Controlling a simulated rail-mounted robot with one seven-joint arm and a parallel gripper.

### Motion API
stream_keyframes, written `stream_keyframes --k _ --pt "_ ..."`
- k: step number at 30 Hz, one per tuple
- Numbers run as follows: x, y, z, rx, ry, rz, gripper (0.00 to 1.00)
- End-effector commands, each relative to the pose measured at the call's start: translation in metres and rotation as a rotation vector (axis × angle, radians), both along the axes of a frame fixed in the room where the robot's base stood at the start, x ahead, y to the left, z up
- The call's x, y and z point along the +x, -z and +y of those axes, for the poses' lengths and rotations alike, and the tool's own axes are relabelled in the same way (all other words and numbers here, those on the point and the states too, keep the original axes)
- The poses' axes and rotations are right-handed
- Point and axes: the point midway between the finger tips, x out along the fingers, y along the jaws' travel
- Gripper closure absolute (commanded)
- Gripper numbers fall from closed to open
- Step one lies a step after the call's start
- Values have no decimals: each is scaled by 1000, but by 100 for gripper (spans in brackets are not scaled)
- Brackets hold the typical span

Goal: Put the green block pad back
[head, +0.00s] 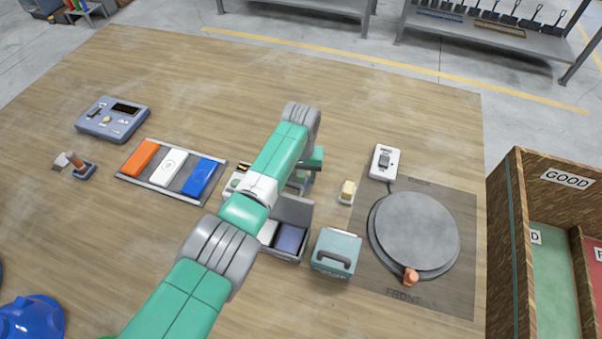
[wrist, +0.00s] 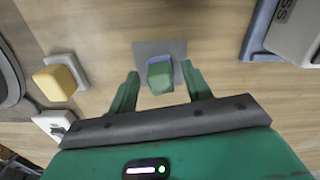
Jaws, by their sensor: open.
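In the wrist view a small green block pad (wrist: 160,76) with a bluish face sits on a dark grey square (wrist: 178,47) on the wooden table. My gripper (wrist: 164,88) is open, one green finger on each side of the block, with gaps at both sides. Its height above the block is hard to judge. In the head view my gripper (head: 307,178) is partly hidden by my arm, right of the table's middle. The green block cannot be made out there.
A yellow block on a white holder (head: 347,190) stands right of my gripper. Beyond are a white switch box (head: 384,161) and a round grey plate (head: 414,233). A teal case (head: 336,252) and an open grey box (head: 292,210) stand in front; a three-colour tray (head: 152,186) lies left.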

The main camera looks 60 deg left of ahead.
Motion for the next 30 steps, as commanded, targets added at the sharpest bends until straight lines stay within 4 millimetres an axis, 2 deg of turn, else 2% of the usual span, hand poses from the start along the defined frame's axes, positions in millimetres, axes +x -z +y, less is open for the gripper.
stream_keyframes --k 6,12,29,30 --pt "1 -46 1 3 0 -3 51" --pt "0 -73 0 2 0 -1 51" --pt "0 -77 0 0 0 0 51" --pt "10 -80 -4 16 19 -19 51"
